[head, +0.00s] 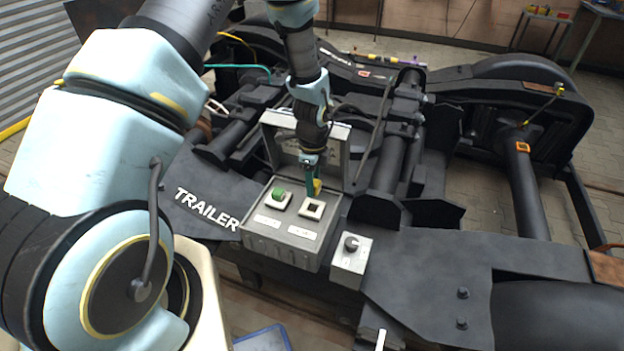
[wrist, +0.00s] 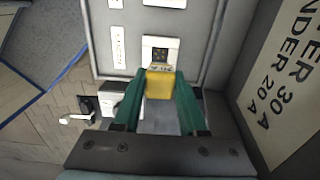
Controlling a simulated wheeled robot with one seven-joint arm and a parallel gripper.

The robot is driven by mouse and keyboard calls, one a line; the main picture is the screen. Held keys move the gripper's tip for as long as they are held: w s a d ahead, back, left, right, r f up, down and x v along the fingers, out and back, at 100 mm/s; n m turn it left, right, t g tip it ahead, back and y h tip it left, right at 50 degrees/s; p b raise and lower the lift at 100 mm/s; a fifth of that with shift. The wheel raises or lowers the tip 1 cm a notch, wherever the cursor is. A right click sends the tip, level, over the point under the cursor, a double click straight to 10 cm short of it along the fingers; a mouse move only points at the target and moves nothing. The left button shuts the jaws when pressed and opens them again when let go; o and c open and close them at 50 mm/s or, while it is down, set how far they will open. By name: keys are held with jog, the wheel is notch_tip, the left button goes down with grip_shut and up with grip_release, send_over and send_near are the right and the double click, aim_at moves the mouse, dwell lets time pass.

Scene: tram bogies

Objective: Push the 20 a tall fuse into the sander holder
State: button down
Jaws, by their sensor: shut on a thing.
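A yellow fuse (wrist: 160,84) is pinched between the green fingers of my gripper (wrist: 157,88). In the head view, my gripper (head: 313,188) points down over the right-hand square holder (head: 312,208) of an open grey fuse box (head: 285,246), and a bit of the yellow fuse (head: 318,186) shows. In the wrist view, the pale-framed holder (wrist: 160,48) with a dark opening lies just beyond the fuse. The fuse's lower end is hidden, so I cannot tell whether it touches the holder. The holder labels are too small to read.
A green part (head: 279,195) sits in the left holder. The box's raised lid (head: 338,140) stands behind my gripper; its lettering (wrist: 285,75) shows close at right in the wrist view. A small knob box (head: 351,256) stands to the right. Dark bogie beams surround everything.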

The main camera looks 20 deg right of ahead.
jog(key=shift+f+b, duration=1.95)
jog(key=shift+f, duration=0.85)
jog(key=shift+w+a, duration=0.1)
jog(key=shift+a, duration=0.05)
jog(key=shift+f+b, duration=0.35)
jog(key=shift+f, duration=0.25)
jog(key=shift+c, duration=1.9)
grip_release()
jog(key=shift+r, duration=0.1)
